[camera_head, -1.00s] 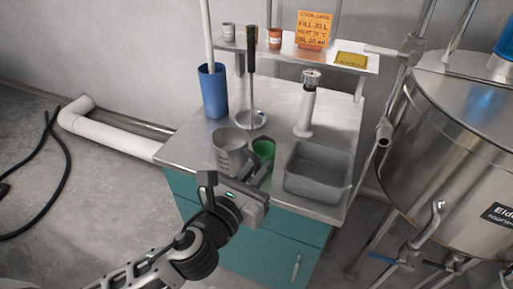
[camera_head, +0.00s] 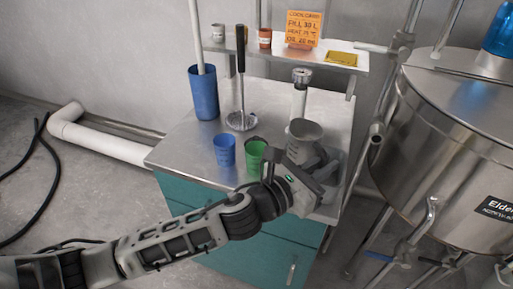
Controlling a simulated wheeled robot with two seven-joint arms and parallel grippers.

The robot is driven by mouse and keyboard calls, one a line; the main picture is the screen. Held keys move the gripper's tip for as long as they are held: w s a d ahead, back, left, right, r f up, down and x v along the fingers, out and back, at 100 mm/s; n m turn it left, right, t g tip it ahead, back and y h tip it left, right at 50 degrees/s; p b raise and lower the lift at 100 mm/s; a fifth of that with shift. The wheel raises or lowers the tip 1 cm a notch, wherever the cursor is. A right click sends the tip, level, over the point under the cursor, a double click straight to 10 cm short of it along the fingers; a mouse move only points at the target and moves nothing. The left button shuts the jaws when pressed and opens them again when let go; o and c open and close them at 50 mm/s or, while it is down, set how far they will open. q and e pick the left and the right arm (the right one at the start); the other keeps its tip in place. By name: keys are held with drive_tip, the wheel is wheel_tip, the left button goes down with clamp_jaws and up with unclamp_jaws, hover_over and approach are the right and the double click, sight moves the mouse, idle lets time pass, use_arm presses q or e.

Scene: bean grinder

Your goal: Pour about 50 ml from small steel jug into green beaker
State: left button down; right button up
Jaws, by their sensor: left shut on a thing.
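The small steel jug (camera_head: 304,134) is held up by my left gripper (camera_head: 312,162), which is shut on it. The jug is above the counter, up and to the right of the green beaker in the picture. It looks slightly tilted; its contents cannot be seen. The green beaker (camera_head: 256,153) stands upright on the steel counter, its lower right side partly covered by my left wrist. I cannot see the liquid level in it. My right gripper is not in view.
A blue beaker (camera_head: 225,150) stands just left of the green one. A grey basin (camera_head: 334,183) is mostly hidden behind my gripper. A tall blue container (camera_head: 204,93), a long-handled steel tool (camera_head: 241,119) and a white grinder-like cylinder (camera_head: 299,100) stand behind. A large steel tank (camera_head: 455,140) is at the right.

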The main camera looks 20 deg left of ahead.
sight(292, 136)
use_arm(q)
drive_tip(key=shift+a+r, duration=0.1)
drive_tip(key=shift+r, duration=0.05)
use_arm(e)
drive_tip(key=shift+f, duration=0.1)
use_arm(q)
drive_tip(key=shift+a+r+n+b, duration=0.2)
drive_tip(key=shift+n+b, duration=0.3)
drive_tip(key=a+r+n+b, duration=0.1)
drive_tip(key=n, duration=0.1)
drive_tip(key=w+a+r+n+t+b, duration=0.1)
drive_tip(key=a+n+b, duration=0.1)
drive_tip(key=shift+r+t, duration=0.3)
drive_tip(key=shift+w+a+r+n+t+b, duration=0.15)
drive_tip(key=shift+a+n+t+b, duration=0.1)
drive_tip(key=shift+a+n+b, duration=0.35)
drive_tip(key=shift+w+a+r+n+t+b, duration=0.1)
drive_tip(key=shift+a+r+n+t+b, duration=0.2)
drive_tip(key=shift+n+b, duration=0.4)
drive_tip(key=shift+w+a+n+t+b, duration=0.15)
drive_tip(key=shift+a+n+b, duration=0.35)
drive_tip(key=shift+n, duration=0.3)
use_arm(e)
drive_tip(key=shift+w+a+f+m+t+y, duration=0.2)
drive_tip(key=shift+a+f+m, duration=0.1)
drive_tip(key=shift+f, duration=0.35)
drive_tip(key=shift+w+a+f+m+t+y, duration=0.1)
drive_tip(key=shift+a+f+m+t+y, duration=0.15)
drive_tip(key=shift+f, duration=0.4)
